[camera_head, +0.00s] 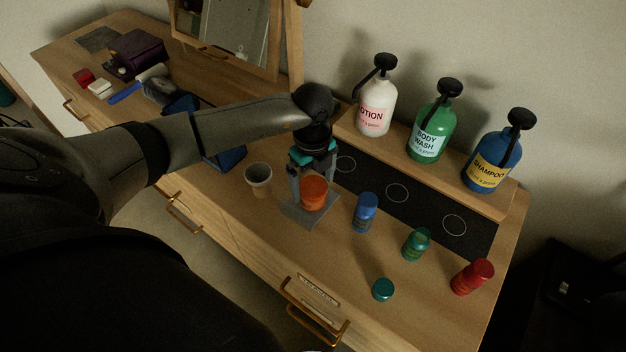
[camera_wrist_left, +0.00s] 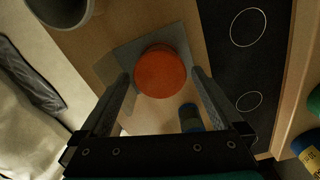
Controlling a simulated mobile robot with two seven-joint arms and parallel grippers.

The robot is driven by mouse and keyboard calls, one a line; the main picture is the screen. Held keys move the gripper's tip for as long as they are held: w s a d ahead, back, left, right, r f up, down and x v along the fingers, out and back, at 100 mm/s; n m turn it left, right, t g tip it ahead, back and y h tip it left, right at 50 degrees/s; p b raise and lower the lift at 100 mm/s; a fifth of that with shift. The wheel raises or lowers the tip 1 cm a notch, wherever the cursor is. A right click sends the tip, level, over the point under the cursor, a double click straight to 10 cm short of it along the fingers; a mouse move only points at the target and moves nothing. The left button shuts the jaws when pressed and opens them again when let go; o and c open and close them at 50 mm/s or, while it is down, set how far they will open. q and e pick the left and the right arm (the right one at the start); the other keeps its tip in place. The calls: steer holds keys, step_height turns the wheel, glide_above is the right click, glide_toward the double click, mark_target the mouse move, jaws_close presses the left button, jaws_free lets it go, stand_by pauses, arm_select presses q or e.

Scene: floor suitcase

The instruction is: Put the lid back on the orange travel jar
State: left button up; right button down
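The orange travel jar (camera_head: 314,195) stands upright on a grey square mat (camera_head: 296,213). In the left wrist view its round orange top (camera_wrist_left: 160,72) faces me; I cannot tell whether this is a lid seated on the jar. No separate orange lid shows elsewhere. My left gripper (camera_head: 312,185) points down over it from above, one finger on each side. In the left wrist view the open fingers (camera_wrist_left: 160,76) straddle the orange top, with a narrow gap at each side. My right gripper is not in view.
A grey cup (camera_head: 258,178) stands left of the mat. Blue (camera_head: 365,212), green (camera_head: 415,244) and red (camera_head: 472,277) jars and a small teal piece (camera_head: 382,290) stand to the right. Pump bottles (camera_head: 429,135) line the rear shelf. The dresser's front edge is near.

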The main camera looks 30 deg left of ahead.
arm_select(q)
step_height(320, 180, up, 15)
steer(key=shift+r+p, duration=0.15)
steer(key=shift+p, duration=0.2)
steer(key=shift+a, duration=0.1)
